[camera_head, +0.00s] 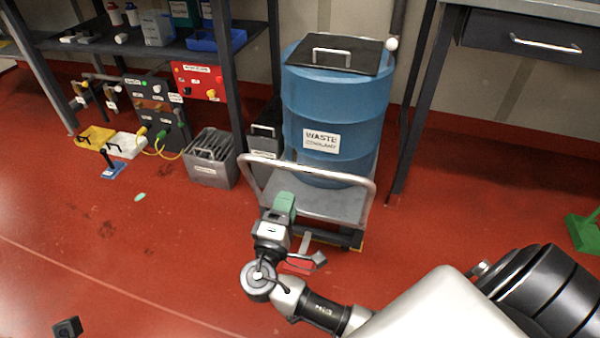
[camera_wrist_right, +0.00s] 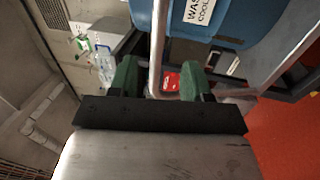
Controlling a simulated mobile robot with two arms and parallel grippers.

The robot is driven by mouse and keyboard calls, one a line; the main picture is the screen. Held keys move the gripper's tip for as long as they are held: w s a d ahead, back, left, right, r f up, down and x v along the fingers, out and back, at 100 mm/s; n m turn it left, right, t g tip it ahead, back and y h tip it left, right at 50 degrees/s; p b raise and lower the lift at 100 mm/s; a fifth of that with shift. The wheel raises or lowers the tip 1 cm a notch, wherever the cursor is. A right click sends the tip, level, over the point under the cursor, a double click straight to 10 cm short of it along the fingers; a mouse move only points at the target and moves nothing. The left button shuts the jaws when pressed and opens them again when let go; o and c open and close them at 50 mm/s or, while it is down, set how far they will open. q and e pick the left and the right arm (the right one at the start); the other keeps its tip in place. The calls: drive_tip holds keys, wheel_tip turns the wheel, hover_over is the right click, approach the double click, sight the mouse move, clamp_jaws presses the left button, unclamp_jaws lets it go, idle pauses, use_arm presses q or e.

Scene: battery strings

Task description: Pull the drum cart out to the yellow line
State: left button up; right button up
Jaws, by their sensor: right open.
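The drum cart (camera_head: 318,205) has a grey deck and a bent metal push handle (camera_head: 360,190). A blue drum (camera_head: 335,110) labelled WASTE stands upright on it. My right gripper (camera_head: 285,205) is at the handle's near side, green fingers open. In the right wrist view, the handle bar (camera_wrist_right: 158,45) runs between the two open fingers (camera_wrist_right: 157,70), with gaps on both sides. A thin pale line (camera_head: 110,286) crosses the floor at lower left; its colour is unclear.
A shelf rack (camera_head: 150,45) with equipment below and a grey battery box (camera_head: 210,158) stand left of the cart. A workbench (camera_head: 520,45) with a drawer is at right, and a green object (camera_head: 583,232) at the right edge. The red floor in front is mostly clear.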

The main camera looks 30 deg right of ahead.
sight(300, 168)
drive_tip(key=b+x, duration=0.2)
drive_tip(key=x, duration=0.8)
drive_tip(key=shift+w+d+r, duration=0.2)
drive_tip(key=shift+w+d, duration=0.05)
drive_tip(key=shift+d, duration=0.05)
drive_tip(key=shift+c, duration=0.4)
clamp_jaws()
